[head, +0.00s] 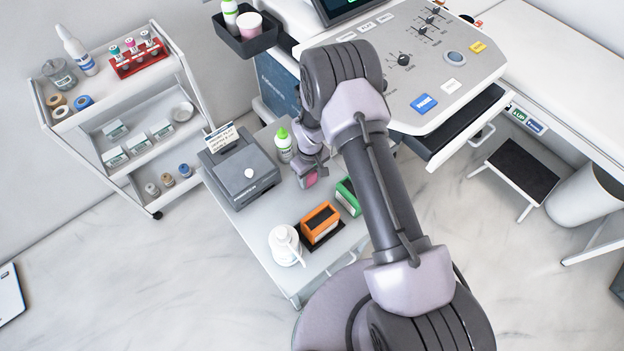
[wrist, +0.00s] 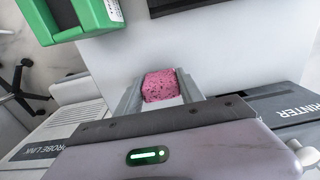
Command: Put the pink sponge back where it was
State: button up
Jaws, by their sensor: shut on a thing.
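The pink sponge (wrist: 160,86) is a small speckled block between the two fingers of my gripper (wrist: 158,98) in the wrist view. My gripper is shut on it. In the head view the sponge (head: 311,179) shows as a small pink patch below my gripper (head: 309,176), over the grey-white tabletop (head: 270,215). I cannot tell whether the sponge touches the tabletop. A green box (head: 347,197) stands just to the right and in front of it, and also shows at the upper left of the wrist view (wrist: 72,14).
An orange box (head: 320,222) on a dark base and a white pump bottle (head: 284,246) stand toward the table's front. A grey printer (head: 240,170) is at left, a green-capped bottle (head: 284,145) behind. An ultrasound console (head: 425,65) is at right, a white cart (head: 120,110) at left.

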jog(key=shift+f, duration=0.25)
jog(key=shift+f, duration=0.15)
jog(key=o, duration=1.1)
jog(key=shift+c, duration=0.2)
